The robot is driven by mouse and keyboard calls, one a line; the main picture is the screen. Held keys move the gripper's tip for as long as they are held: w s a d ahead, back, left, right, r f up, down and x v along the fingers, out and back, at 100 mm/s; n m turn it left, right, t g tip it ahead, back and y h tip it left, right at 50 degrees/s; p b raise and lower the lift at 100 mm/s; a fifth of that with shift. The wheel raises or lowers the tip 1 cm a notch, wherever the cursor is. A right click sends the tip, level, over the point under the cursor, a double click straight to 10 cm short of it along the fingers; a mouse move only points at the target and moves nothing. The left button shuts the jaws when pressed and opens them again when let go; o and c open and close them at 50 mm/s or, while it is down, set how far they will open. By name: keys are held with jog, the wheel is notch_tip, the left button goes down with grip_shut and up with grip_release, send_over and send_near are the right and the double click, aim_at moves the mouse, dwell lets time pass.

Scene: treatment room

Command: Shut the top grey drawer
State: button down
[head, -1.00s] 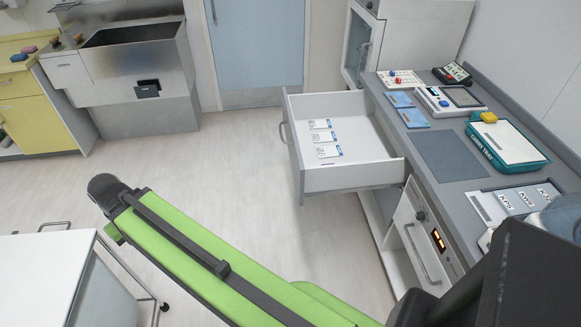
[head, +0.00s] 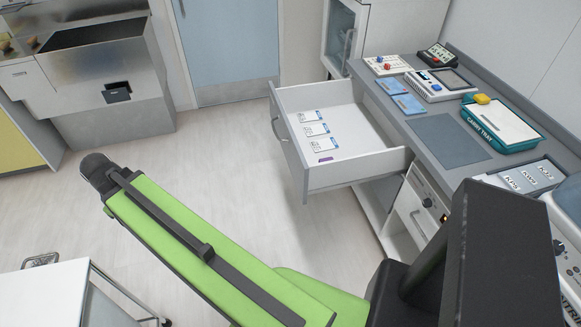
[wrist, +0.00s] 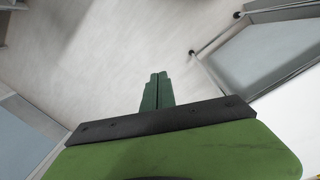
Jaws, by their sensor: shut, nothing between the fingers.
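The top grey drawer (head: 290,142) is pulled far out of the desk unit, in the middle of the head view. Its grey front has a bar handle (head: 278,129) and faces left. Several white cards with blue print (head: 314,129) and a small purple item (head: 325,160) lie inside. My gripper (wrist: 157,92) shows in the wrist view as two green fingers, shut together and empty, over pale floor. I cannot make out the fingers in the head view, where my green arm crosses the lower left, apart from the drawer in the picture.
The grey desk top (head: 447,139) carries a teal tray (head: 527,143), blue packets and devices. A white trolley (head: 48,295) stands at lower left. A steel sink unit (head: 113,100) is at the back left. Open floor (head: 215,150) lies left of the drawer.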

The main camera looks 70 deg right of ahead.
jog(key=s+d+f+n+g+h+b, duration=0.1)
jog(key=s+d, duration=0.2)
jog(key=d, duration=0.8)
jog(key=s+d+n, duration=0.1)
jog(key=s+d, duration=0.1)
jog(key=d, duration=0.8)
jog(key=s+d+n+g+b, duration=0.15)
jog(key=s+d+n, duration=0.25)
jog(key=s+d, duration=1.45)
jog(key=s+d+f+b, duration=0.4)
jog(key=d+f+b, duration=0.2)
jog(key=f+b, duration=0.2)
jog(key=shift+s+d+f+g+h+b, duration=0.3)
jog(key=shift+f+g+h+b, duration=0.1)
jog(key=shift+f, duration=0.2)
